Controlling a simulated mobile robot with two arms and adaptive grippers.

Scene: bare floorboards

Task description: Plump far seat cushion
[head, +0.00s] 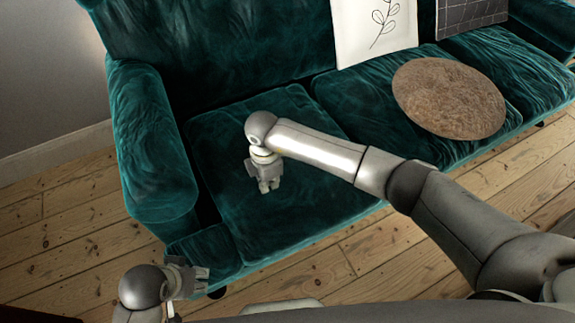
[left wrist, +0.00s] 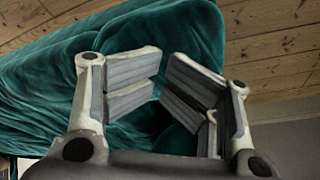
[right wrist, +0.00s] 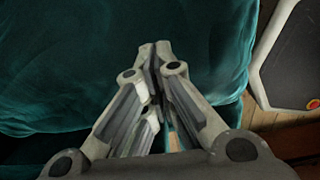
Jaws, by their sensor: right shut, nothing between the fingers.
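A teal velvet sofa shows in the head view, with a left seat cushion (head: 225,150), a middle seat cushion (head: 365,110) and a right seat cushion (head: 520,65). My right gripper (head: 267,187) points down over the left seat cushion, its fingers shut and empty. In the right wrist view its fingertips (right wrist: 155,48) are together in front of teal velvet; whether they touch it I cannot tell. My left gripper (head: 202,274) is low at the left, by the sofa's front left corner. In the left wrist view its fingers (left wrist: 163,80) are apart, with teal velvet behind.
A round brown cushion (head: 449,97) lies on the middle and right seats. A white leaf-print pillow (head: 374,28) and a dark checked pillow (head: 470,12) lean on the backrest. The left armrest (head: 150,140) rises beside the left seat. Bare floorboards (head: 75,235) lie at left.

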